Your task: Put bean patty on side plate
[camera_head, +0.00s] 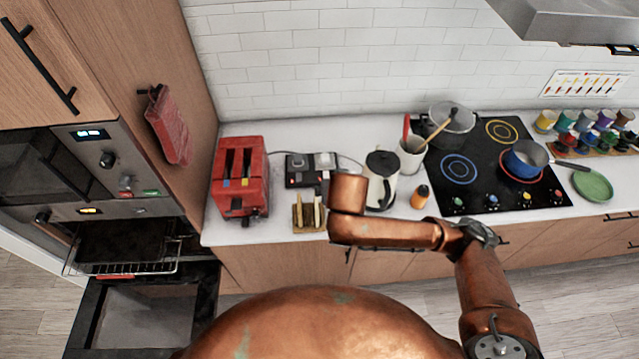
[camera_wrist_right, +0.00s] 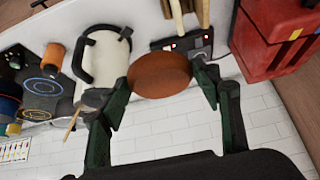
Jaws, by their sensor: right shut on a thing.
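The bean patty is a brown round disc (camera_wrist_right: 160,75) in the right wrist view. My right gripper (camera_wrist_right: 163,82) is shut on it, with one dark green finger at each side edge. In the head view my right arm reaches over the front of the counter. The right gripper and patty are hidden there behind the copper arm end. A green plate (camera_head: 593,186) lies on the counter at the far right, beside the hob. I cannot tell whether it is the side plate. My left gripper is not in view.
A red toaster (camera_head: 240,180), wooden rack (camera_head: 308,215), white kettle (camera_head: 384,172) and orange bottle (camera_head: 419,197) stand along the counter. A blue pot (camera_head: 525,158) is on the black hob (camera_head: 475,188). At left the oven door (camera_head: 148,315) hangs open.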

